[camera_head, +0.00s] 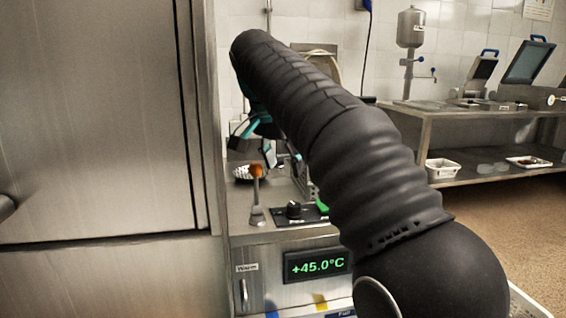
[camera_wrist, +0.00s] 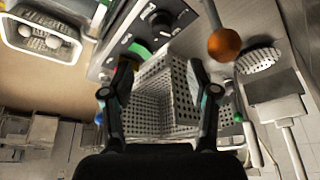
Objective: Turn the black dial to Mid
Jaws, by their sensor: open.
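The black dial (camera_head: 293,209) sits on a dark control panel on the steel counter, beside a green part (camera_head: 322,207). The dial also shows near the top of the wrist view (camera_wrist: 161,20), with white markings around it too small to read. Its setting cannot be told. My gripper (camera_wrist: 162,75) is open and empty, its two fingers spread apart in the wrist view. In the head view my gripper (camera_head: 262,150) is above and behind the dial, partly hidden by my arm. It is apart from the dial.
A perforated metal basket (camera_wrist: 180,112) lies below my fingers. A display (camera_head: 318,265) reads +45.0°C. A tall steel cabinet (camera_head: 95,120) closes off the left side.

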